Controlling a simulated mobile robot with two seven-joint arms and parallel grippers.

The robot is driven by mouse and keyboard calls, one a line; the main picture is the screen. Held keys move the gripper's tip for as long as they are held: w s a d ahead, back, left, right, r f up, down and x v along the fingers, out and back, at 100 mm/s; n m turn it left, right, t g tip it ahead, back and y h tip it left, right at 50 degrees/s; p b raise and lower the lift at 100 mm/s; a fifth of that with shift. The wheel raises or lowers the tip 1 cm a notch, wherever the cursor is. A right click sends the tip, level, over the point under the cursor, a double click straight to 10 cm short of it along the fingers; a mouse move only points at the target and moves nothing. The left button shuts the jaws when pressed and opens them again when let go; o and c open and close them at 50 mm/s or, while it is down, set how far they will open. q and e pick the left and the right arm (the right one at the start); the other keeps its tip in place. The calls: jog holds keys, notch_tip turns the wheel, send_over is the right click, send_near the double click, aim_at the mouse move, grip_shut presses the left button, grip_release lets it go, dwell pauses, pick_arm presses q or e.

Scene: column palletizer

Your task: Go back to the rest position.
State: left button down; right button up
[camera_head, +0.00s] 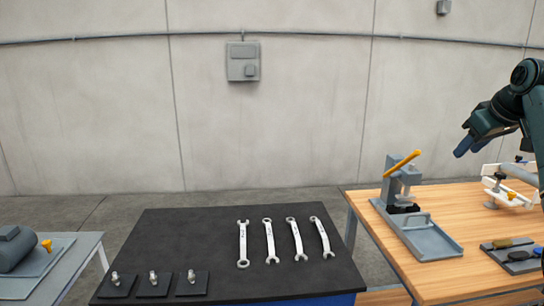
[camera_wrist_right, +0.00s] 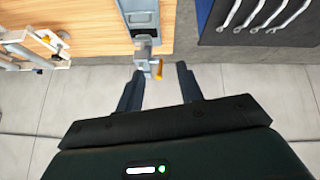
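My right gripper (camera_head: 467,146) is raised in the air at the right of the head view, above the wooden bench (camera_head: 460,255). In the right wrist view my right gripper (camera_wrist_right: 159,80) has its two dark fingers spread apart, with nothing held between them. A small grey press (camera_head: 400,188) with a yellow-orange handle stands on the bench, left of the gripper and lower. The press also shows in the right wrist view (camera_wrist_right: 146,42), beyond the fingertips and apart from them. My left arm and left gripper are not in view.
A black-topped table (camera_head: 180,240) holds several wrenches (camera_head: 269,241) and small dark plates with metal fittings (camera_head: 153,280). A white clamp fixture (camera_head: 505,190) stands on the bench's right. A grey side table (camera_head: 55,285) is at left. Air above the black table is clear.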

jog(key=w+a+f, duration=0.3)
jog(key=f, duration=0.8)
jog(key=s+a+f+n, duration=0.1)
jog(key=s+a+f, duration=0.25)
jog(key=f, duration=0.55)
jog(key=s+a+f+t, duration=0.1)
jog(key=s+a+f, duration=0.1)
jog(key=a+f, duration=0.5)
jog(key=s+a+f+n, duration=0.1)
jog(key=s+a+f, duration=0.1)
jog(key=f, duration=1)
jog(key=s+a+f+y, duration=0.1)
jog(key=s+a+f, duration=0.7)
jog(key=s, duration=0.4)
jog(key=s+a+m+t+y, duration=0.1)
jog(key=s+a, duration=0.2)
jog(key=s, duration=0.5)
jog(key=s+a+m+t+y, duration=0.1)
jog(key=s+a, duration=0.3)
jog(key=s, duration=0.5)
jog(key=shift+f, duration=0.25)
